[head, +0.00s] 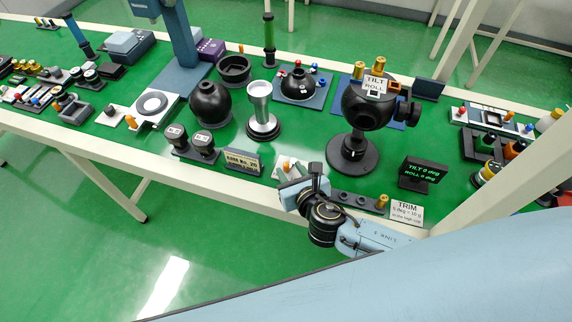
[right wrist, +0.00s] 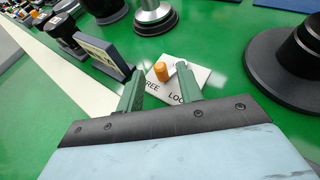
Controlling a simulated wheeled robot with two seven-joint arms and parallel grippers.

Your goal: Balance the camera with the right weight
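A black ball-shaped camera (head: 368,108) stands on a round-based post, with a TILT/ROLL card and two gold weights (head: 379,65) on top. A small display (head: 422,173) reads TILT 0 deg, ROLL 0 deg. A dark rack (head: 352,199) by the front edge holds a gold weight (head: 382,203) at its right end. A TRIM card (head: 406,213) lies beside it. My right gripper (head: 289,180) is over the FREE/LOCK plate. In the right wrist view its green fingers (right wrist: 160,84) are apart, with the orange-tipped white lever (right wrist: 161,71) beyond their gap. My left gripper is out of view.
A nameplate (head: 242,161) and two dark knobbed weights (head: 204,142) stand left of the gripper. A silver stand (head: 262,112), black spheres (head: 210,104) and trays of small parts crowd the table. Some bare green surface shows between the plate and the camera's base.

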